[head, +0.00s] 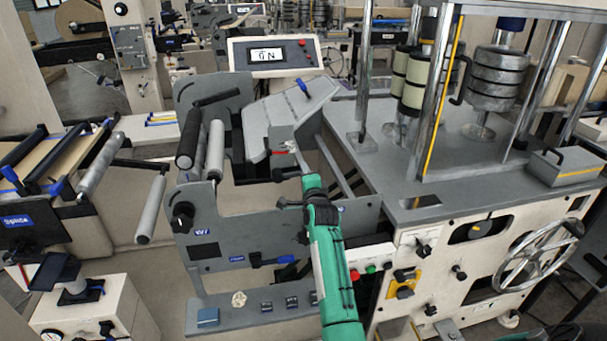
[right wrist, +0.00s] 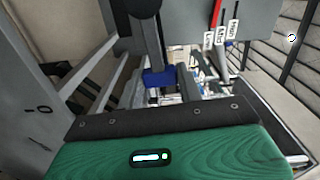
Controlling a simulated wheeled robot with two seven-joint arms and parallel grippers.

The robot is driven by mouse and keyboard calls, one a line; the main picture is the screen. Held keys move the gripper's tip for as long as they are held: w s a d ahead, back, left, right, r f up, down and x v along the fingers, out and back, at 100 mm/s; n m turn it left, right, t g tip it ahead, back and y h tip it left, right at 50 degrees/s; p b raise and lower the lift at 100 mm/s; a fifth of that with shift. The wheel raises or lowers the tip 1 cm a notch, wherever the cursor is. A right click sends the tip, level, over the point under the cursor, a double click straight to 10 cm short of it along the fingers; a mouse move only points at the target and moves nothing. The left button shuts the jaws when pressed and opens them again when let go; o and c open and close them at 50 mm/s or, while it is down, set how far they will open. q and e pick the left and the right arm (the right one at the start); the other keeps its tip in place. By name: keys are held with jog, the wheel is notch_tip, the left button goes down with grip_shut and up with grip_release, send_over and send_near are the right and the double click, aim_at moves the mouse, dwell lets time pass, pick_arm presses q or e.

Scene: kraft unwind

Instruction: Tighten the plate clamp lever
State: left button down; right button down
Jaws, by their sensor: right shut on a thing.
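My right arm comes up from the bottom in the head view, and its gripper (head: 299,160) is at the front of the grey angled housing, beside a small red pointer (head: 283,152). The jaws are shut. In the right wrist view a dark lever with a blue end (right wrist: 158,77) comes down to just beyond my green gripper body; I take it as the plate clamp lever in the jaws. The fingertips and their contact are too small to see clearly. The pointer shows there as a red strip (right wrist: 216,14) beside white labels. My left gripper is not in view.
A display box (head: 273,55) stands behind the housing. Black and grey rollers (head: 188,140) lie to the left. A press with steel columns (head: 440,90) and a handwheel (head: 537,250) stands close on the right. A button panel (head: 370,265) is beside my forearm.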

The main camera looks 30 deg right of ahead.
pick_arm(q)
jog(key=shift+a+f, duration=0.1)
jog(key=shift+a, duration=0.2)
pick_arm(e)
jog(key=shift+f+m, duration=0.45)
jog(key=shift+m, duration=0.05)
jog(key=shift+f, duration=0.1)
jog(key=c, duration=0.9)
grip_release()
